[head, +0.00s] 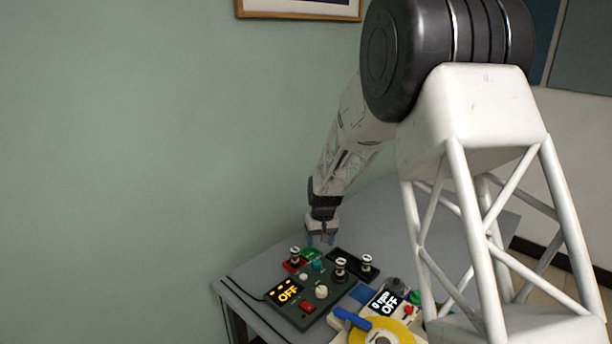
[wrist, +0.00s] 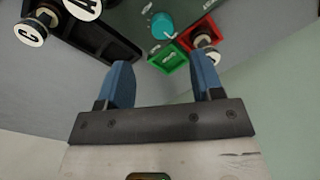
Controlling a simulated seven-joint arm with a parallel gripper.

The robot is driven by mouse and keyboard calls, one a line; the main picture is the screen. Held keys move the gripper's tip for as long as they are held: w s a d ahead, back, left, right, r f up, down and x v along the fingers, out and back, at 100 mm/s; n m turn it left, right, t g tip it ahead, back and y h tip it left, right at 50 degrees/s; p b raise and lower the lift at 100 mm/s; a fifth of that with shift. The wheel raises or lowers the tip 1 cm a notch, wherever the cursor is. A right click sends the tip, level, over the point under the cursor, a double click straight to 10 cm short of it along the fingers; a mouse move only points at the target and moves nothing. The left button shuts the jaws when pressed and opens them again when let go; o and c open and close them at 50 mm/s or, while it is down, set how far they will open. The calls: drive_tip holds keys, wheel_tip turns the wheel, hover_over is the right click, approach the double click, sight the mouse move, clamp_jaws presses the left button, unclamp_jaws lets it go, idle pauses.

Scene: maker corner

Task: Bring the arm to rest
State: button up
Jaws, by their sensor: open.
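My gripper (head: 321,238) is at the far end of my arm, over the back part of the grey table (head: 400,205). In the wrist view my gripper (wrist: 163,85) shows two blue fingers spread apart with nothing between them. Just past the fingers are a green tray (wrist: 167,57) and a red tray (wrist: 190,38) that holds a round-topped metal piece. A dark tray (wrist: 105,38) with lettered round pieces lies to the left in the wrist view. The gap between fingertips and table is hard to tell.
A dark green control panel (head: 320,311) with an OFF display and knobs stands in front of my gripper. A second device with a yellow disc (head: 398,334) and blue lever is nearer. A green wall (head: 120,170) borders the table. Bare table lies right of my gripper.

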drive_tip(key=s+d+r+m+t, duration=0.1)
drive_tip(key=s+d+r, duration=0.3)
drive_tip(key=s+r, duration=0.55)
drive_tip(key=s+d+r, duration=0.3)
drive_tip(key=s+r, duration=0.6)
drive_tip(key=s, duration=0.2)
drive_tip(key=s+d+r, duration=0.2)
drive_tip(key=s, duration=1.2)
drive_tip(key=s+d+r+m+t, duration=0.1)
drive_tip(key=s+d+r, duration=0.1)
drive_tip(key=s, duration=1.2)
drive_tip(key=shift+d+r+m+t+h, duration=0.15)
drive_tip(key=shift+d+m+t+h, duration=0.2)
drive_tip(key=shift+d, duration=0.2)
drive_tip(key=shift+s, duration=0.1)
